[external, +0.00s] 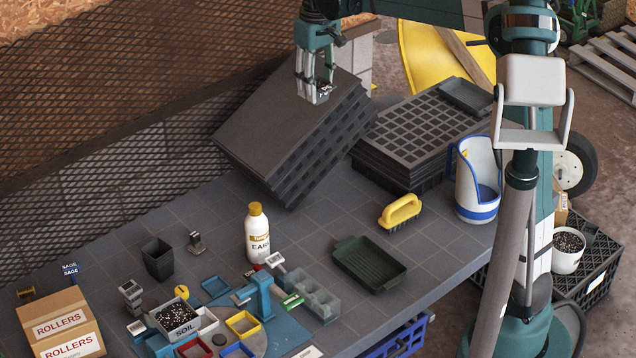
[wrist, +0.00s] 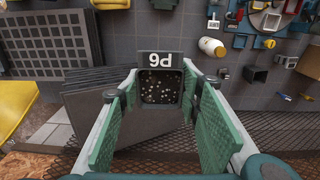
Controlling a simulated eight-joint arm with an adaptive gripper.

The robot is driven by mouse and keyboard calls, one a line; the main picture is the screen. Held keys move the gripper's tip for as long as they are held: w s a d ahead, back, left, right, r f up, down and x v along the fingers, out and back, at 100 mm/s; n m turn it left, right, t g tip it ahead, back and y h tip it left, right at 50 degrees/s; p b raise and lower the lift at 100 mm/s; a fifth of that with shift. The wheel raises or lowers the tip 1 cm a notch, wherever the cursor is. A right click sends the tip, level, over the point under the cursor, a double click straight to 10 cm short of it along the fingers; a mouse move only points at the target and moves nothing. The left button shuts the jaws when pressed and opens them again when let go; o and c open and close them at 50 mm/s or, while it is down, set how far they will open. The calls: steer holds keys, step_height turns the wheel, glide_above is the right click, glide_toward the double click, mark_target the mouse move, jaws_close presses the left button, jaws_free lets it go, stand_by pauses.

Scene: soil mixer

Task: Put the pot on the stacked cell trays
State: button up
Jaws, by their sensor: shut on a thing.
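My gripper (external: 317,88) is shut on a small square pot (external: 322,96) and holds it upper middle in the external view, in front of or over the dark tilted stack; the gap cannot be told. In the wrist view the pot (wrist: 160,88) sits between my fingertips (wrist: 160,75), filled with dark, white-speckled soil and bearing a label that reads P6 upside down. The stacked cell trays (external: 415,128) lie flat to the right of the gripper, with a grid of cells on top. They show at upper left in the wrist view (wrist: 45,40).
A tall dark tilted stack (external: 270,115) stands beside the cell trays. A small dark tray (external: 467,96) lies on their back right corner. A white-blue container (external: 478,180), yellow brush (external: 400,212) and green tray (external: 369,262) stand in front. A mesh wall (external: 120,130) runs behind.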

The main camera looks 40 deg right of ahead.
steer(key=w+d+m+p, duration=0.1)
steer(key=w+d+p, duration=0.15)
steer(key=d, duration=1.05)
steer(key=w+d+p, duration=0.1)
steer(key=d+p, duration=0.3)
steer(key=d, duration=0.8)
steer(key=w+d+m+p, duration=0.1)
steer(key=w+d+p, duration=0.15)
steer(key=d, duration=1.05)
step_height(320, 180, down, 19)
steer(key=shift+s+d+r, duration=0.2)
steer(key=shift+s+d, duration=0.1)
steer(key=shift+s, duration=0.1)
steer(key=shift+f+p, duration=0.35)
steer(key=shift+f, duration=2.75)
steer(key=shift+f, duration=0.1)
steer(key=shift+f, duration=1.75)
steer(key=shift+f, duration=0.15)
